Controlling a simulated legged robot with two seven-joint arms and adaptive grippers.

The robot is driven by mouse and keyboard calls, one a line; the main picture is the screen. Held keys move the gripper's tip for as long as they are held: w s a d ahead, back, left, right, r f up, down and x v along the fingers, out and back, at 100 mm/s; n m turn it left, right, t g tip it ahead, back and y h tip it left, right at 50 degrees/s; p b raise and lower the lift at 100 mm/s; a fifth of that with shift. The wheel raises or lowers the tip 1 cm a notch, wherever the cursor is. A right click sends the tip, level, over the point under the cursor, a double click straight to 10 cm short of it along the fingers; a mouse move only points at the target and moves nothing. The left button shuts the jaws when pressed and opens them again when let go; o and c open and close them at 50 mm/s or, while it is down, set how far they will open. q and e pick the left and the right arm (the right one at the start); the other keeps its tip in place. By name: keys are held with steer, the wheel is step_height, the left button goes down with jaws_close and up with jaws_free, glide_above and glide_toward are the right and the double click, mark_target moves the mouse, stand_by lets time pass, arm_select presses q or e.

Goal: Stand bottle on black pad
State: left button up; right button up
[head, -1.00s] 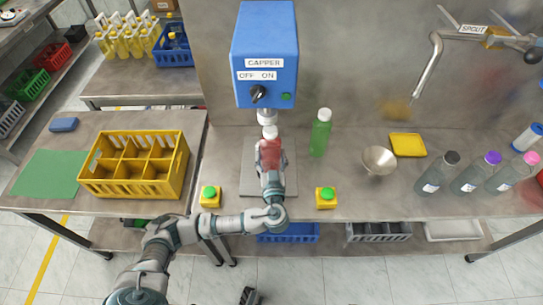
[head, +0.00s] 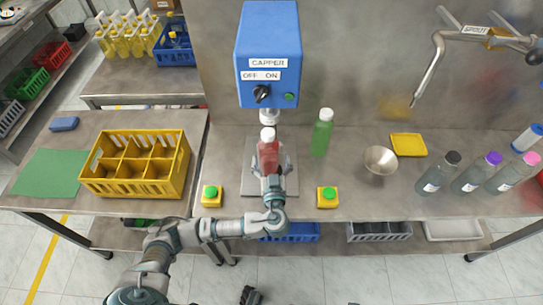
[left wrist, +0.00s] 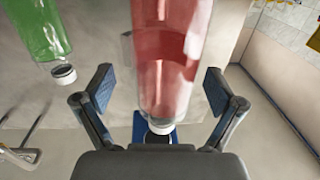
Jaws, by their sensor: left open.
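A red bottle (head: 268,157) with a white cap stands upright on a grey plate (head: 249,181) beneath the blue capper. It also fills the middle of the left wrist view (left wrist: 166,62), which looks upside down. My left gripper (head: 271,165) is open, with one finger on each side of the bottle. In the left wrist view both fingers (left wrist: 160,92) stand apart from the bottle, with gaps on both sides. I cannot make out a distinctly black pad; the bottle and gripper hide part of the plate.
The blue capper (head: 268,50) stands behind the bottle. A green bottle (head: 321,135) is to its right. Yellow button boxes (head: 211,201) flank the plate in front. A yellow crate (head: 135,184) is on the left table; a metal funnel (head: 380,164) and several bottles are at right.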

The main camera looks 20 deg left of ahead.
arm_select(q)
steer(key=v, duration=1)
steer(key=shift+s, duration=0.3)
arm_select(e)
steer(key=shift+f, duration=0.35)
arm_select(q)
steer(key=shift+f, duration=0.1)
arm_select(e)
steer(key=shift+a, duration=0.15)
